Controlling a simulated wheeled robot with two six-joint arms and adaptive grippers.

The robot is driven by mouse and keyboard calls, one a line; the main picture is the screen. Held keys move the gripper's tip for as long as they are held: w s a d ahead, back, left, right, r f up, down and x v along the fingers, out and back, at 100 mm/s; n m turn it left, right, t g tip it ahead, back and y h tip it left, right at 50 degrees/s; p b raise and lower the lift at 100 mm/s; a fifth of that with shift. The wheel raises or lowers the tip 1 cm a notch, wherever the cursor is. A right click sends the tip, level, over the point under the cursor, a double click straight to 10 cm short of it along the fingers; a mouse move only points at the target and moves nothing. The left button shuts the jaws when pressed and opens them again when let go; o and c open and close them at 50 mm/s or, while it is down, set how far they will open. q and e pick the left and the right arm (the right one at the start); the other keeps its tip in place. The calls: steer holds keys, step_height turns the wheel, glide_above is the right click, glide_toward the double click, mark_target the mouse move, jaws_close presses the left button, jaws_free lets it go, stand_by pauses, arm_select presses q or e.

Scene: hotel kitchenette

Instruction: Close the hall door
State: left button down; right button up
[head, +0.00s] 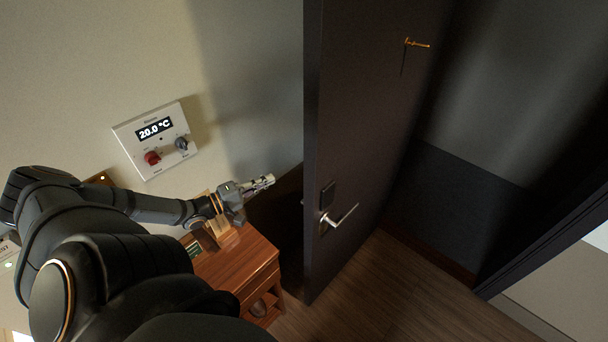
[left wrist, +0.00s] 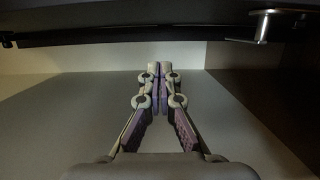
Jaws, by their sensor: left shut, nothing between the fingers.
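The hall door (head: 360,130) is a dark panel that stands open in the head view, with its near edge toward me. Its silver lever handle (head: 338,216) sits low on the face turned right, below a dark lock plate. My left gripper (head: 270,180) is shut and empty, to the left of the door's near edge, on the wall side and apart from the door. In the left wrist view the shut fingertips (left wrist: 163,70) point toward a dark band with a silver lever (left wrist: 264,26) at the top right. My right gripper is not in view.
A wooden cabinet (head: 240,262) stands below my left gripper. A white thermostat panel (head: 155,138) reading 20.0 °C is on the wall at the left. A dark door frame (head: 545,245) is at the right, and wood floor (head: 385,300) is clear before the door.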

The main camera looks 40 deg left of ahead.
arm_select(q)
steer(key=w+d+b, duration=0.7)
steer(key=w, duration=0.2)
steer(key=shift+d+b, duration=0.2)
steer(key=shift+b, duration=0.15)
